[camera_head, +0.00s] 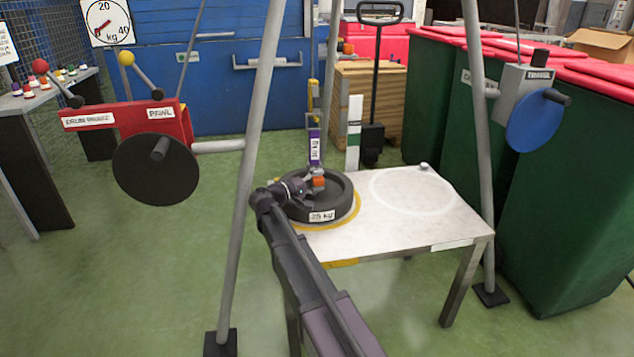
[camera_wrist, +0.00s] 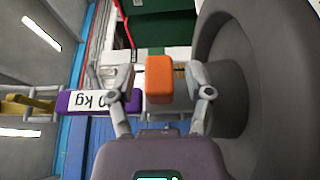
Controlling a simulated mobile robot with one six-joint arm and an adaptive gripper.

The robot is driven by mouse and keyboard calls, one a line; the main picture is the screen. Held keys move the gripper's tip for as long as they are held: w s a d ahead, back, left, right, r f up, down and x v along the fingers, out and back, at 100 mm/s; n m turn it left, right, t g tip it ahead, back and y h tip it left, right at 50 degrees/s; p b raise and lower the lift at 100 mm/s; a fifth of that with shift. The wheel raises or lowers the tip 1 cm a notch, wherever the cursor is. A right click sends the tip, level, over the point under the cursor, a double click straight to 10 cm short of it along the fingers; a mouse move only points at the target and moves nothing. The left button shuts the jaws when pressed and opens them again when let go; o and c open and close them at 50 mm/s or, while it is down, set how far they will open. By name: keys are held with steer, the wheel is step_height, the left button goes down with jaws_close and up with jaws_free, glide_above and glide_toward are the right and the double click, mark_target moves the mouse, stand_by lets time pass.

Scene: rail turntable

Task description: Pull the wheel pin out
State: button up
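A small orange block (camera_wrist: 158,80), which looks like the wheel pin's handle, is between the fingers of my gripper (camera_wrist: 161,84) in the wrist view. The fingers are open, with a visible gap on each side of the block. In the head view the orange block (camera_head: 318,182) shows at my gripper (camera_head: 312,184), above the dark round weight (camera_head: 340,208) labelled 25 kg on the table. The pin's shaft is hidden. A large grey round body (camera_wrist: 225,70) fills the right of the wrist view.
The white table (camera_head: 385,235) has a bare white ring at right. A purple kg label (camera_head: 315,147) hangs behind the weight and shows in the wrist view (camera_wrist: 98,102). Grey frame poles (camera_head: 250,170) flank the table. A red winch housing (camera_head: 150,120) is at left, a blue disc (camera_head: 533,122) at right.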

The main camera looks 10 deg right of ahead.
jaws_close()
steer(key=shift+s, duration=3.05)
steer(key=shift+c, duration=0.2)
jaws_free()
steer(key=shift+s, duration=0.1)
steer(key=shift+o, duration=0.6)
steer(key=shift+a, duration=0.1)
steer(key=v, duration=1.1)
steer(key=shift+a, duration=0.3)
steer(key=shift+s, duration=0.1)
